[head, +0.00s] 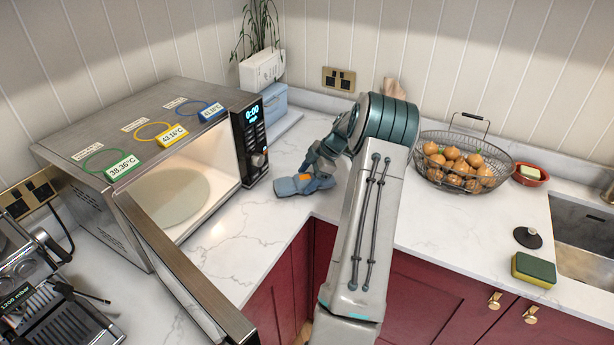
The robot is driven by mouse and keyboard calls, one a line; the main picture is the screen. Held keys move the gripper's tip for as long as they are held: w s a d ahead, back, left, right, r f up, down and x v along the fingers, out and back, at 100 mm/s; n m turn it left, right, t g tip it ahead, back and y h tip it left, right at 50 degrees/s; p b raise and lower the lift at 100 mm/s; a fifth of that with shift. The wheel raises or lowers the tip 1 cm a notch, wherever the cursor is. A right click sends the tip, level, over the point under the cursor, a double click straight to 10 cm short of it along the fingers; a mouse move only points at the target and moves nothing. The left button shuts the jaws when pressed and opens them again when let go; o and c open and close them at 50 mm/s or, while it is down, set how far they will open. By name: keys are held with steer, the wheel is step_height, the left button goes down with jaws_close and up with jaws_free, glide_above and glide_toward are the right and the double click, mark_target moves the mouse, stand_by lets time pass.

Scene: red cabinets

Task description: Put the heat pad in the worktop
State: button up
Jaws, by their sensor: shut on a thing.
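The heat pad (295,187) is a small blue-grey pad with an orange patch. It is at or just above the white marble worktop (275,225), to the right of the microwave; I cannot tell whether it touches the surface. My gripper (318,180) is shut on the pad's right end. My gripper's fingers are small in this view and partly hidden by the wrist.
The microwave (200,150) stands at left with its door (175,265) open toward the front. A wire basket of onions (465,160), a sponge (533,270), a black lid (527,237) and the sink (585,240) are at right. Worktop is clear around the pad.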

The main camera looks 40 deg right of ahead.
steer(key=shift+f, duration=0.15)
steer(key=o, duration=1.5)
steer(key=shift+r, duration=0.3)
steer(key=b+v, duration=0.2)
steer(key=v, duration=0.9)
steer(key=shift+s+d+r, duration=0.15)
steer(key=shift+d+r, duration=0.1)
steer(key=shift+r, duration=0.05)
